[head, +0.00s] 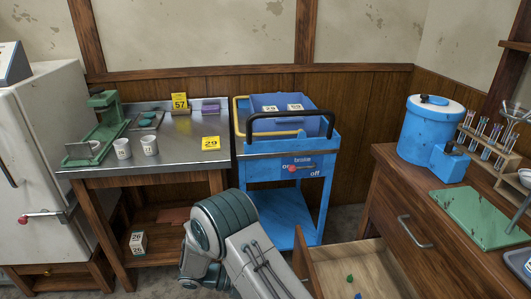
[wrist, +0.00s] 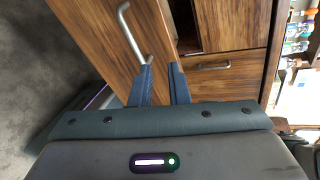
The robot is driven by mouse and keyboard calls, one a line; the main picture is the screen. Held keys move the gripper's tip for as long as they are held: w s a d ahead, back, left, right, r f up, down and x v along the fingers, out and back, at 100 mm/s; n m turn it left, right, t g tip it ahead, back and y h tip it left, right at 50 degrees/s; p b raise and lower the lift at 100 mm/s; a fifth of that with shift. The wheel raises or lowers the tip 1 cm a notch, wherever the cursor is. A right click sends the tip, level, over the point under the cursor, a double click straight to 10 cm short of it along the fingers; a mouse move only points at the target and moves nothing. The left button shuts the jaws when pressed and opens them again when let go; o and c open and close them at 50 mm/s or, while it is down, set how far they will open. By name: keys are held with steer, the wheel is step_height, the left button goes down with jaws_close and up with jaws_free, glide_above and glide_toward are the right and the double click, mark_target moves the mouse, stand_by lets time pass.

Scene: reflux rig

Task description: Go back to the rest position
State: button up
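My gripper (wrist: 161,68) shows in the wrist view with its two dark blue fingers apart and nothing seen between them. It points at wooden drawer fronts. A metal bar handle (wrist: 130,32) lies just beyond the left fingertip; I cannot tell whether they touch. In the head view my arm reaches in from the bottom centre, and the gripper itself is hidden.
An open drawer (head: 325,262) holds small green and blue pieces, right of my arm. A wooden cabinet (head: 385,190) stands at the right, a blue cart (head: 285,165) behind, a steel-topped table (head: 190,145) at the left. A white fridge (head: 40,150) stands far left.

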steer(key=s+d+r+m+g+y+p, duration=0.2)
steer(key=d+r+m+y+p, duration=0.25)
steer(key=r+m, duration=0.55)
steer(key=s+d+r+m+g+y+p, duration=0.1)
steer(key=s+d+r+m+y+p, duration=0.3)
steer(key=r, duration=1)
steer(key=s+d+r+m+t+y+p, duration=0.2)
steer(key=s+d+r+m+y+p, duration=0.1)
steer(key=r+m, duration=0.5)
steer(key=s+d+r+m+t+y+p, duration=0.3)
steer(key=r+m, duration=0.6)
steer(key=m, duration=0.3)
steer(key=shift+s+d+r+t+p, duration=0.3)
steer(key=shift+s+d+p, duration=0.2)
steer(key=shift+s, duration=0.85)
